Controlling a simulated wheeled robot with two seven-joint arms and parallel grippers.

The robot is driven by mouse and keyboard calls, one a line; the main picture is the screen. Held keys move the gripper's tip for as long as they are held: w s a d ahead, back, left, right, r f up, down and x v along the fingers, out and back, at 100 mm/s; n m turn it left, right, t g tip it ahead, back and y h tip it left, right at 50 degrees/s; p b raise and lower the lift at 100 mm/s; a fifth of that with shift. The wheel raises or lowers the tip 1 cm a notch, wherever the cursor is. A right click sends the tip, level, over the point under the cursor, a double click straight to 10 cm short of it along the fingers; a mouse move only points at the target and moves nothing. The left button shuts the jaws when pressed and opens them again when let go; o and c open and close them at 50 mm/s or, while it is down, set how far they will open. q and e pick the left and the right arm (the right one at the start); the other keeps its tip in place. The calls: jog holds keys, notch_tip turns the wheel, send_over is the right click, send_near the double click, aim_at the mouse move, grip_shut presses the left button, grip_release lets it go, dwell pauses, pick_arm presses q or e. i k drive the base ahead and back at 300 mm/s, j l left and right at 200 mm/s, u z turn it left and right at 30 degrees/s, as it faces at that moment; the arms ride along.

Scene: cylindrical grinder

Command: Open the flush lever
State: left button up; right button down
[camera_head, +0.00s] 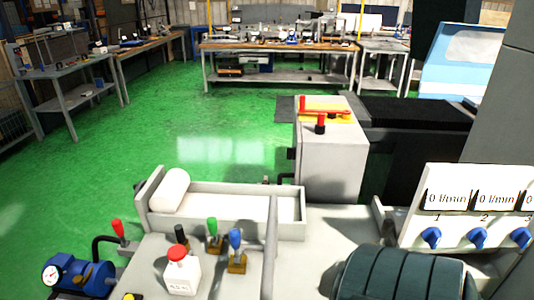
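Several levers stand at the machine's front in the head view: one with a red handle (117,229), one with a black handle (181,235), one with a green handle (212,228) and one with a blue handle (235,239). All point roughly upward. The green and blue ones sit on brass-coloured valve bodies. No label shows which one is the flush lever. Neither of my grippers is in view, and nothing touches the levers.
A white box with a red button (177,254) stands close in front of the levers. A blue pump with a gauge (76,275) is at left. A tray with a white roll (170,189) lies behind. A flow panel with blue knobs (478,240) and a ribbed dark cylinder (400,275) are right.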

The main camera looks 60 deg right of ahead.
aim_at(211, 221)
jog(key=z, duration=1.3)
jog(key=j, duration=0.35)
jog(key=i+j, duration=0.15)
jog(key=j, duration=0.2)
jog(key=j+u, duration=0.05)
